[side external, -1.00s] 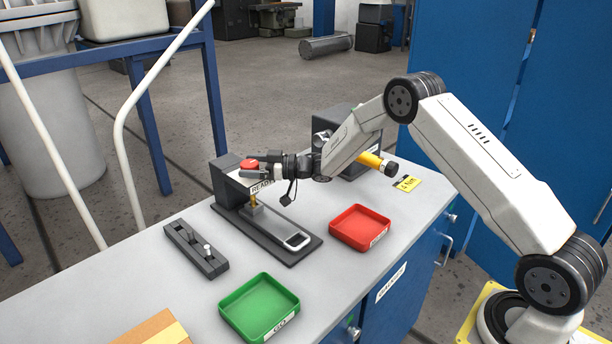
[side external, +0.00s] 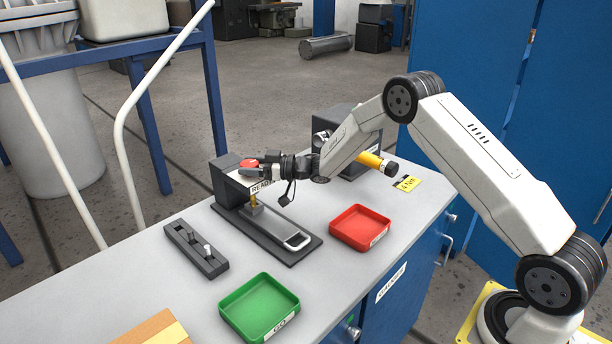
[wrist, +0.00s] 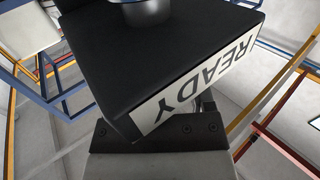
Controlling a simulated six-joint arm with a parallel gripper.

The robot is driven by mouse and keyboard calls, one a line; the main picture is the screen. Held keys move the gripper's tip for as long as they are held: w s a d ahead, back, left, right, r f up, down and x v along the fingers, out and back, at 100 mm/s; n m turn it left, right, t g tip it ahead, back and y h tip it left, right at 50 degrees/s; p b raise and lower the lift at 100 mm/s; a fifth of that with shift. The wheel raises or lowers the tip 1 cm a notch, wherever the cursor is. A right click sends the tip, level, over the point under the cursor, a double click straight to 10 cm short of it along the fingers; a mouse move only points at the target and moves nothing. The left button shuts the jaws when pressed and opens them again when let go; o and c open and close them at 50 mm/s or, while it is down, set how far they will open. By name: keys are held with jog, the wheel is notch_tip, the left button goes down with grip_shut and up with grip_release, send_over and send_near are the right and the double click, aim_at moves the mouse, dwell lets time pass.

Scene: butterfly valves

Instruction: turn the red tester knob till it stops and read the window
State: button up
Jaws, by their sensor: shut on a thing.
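The tester (side external: 226,188) is a dark block on a long base plate, with the red knob (side external: 249,163) on top of its head. My gripper (side external: 253,167) is shut on the red knob, reaching in from the right and partly covering it. On the head's front face a white window (side external: 261,187) shows black letters, its right end hidden in the side view. In the wrist view the window (wrist: 196,82) is upside down and reads READY. The red knob and my fingertips do not show clearly there. Below the head, a brass stem stands over a small block on the plate.
A red tray (side external: 360,228) is right of the tester and a green tray (side external: 259,306) in front. A dark rack with pins (side external: 196,249) stands left. A yellow-handled tool (side external: 372,161) by a dark block is behind my wrist. Grey bench top is clear between them.

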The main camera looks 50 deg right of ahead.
jog(key=shift+m+t+h, duration=0.3)
jog(key=shift+h, duration=0.1)
jog(key=shift+a+m+t+h, duration=0.1)
jog(key=shift+m+t+h, duration=0.5)
jog(key=shift+m+h, duration=0.55)
jog(key=shift+m+t+h, duration=0.6)
jog(key=shift+m+h, duration=0.15)
jog(key=shift+h, duration=0.8)
jog(key=shift+a+m+h, duration=0.1)
jog(key=shift+m+h, duration=1)
jog(key=shift+h, duration=0.6)
jog(key=shift+m+h, duration=1.1)
jog(key=shift+h, duration=0.6)
jog(key=m+g+h, duration=0.1)
jog(key=m+h, duration=0.1)
jog(key=h, duration=0.1)
jog(key=m+g+h, duration=0.1)
jog(key=m+h, duration=0.2)
jog(key=h, duration=0.1)
jog(key=shift+h, duration=0.3)
jog(key=shift+m+g+h, duration=1.8)
jog(key=shift+g+h, duration=0.1)
jog(key=shift+h, duration=0.1)
jog(key=o, duration=1.2)
jog(key=shift+s+a, duration=0.1)
jog(key=shift+a, duration=0.05)
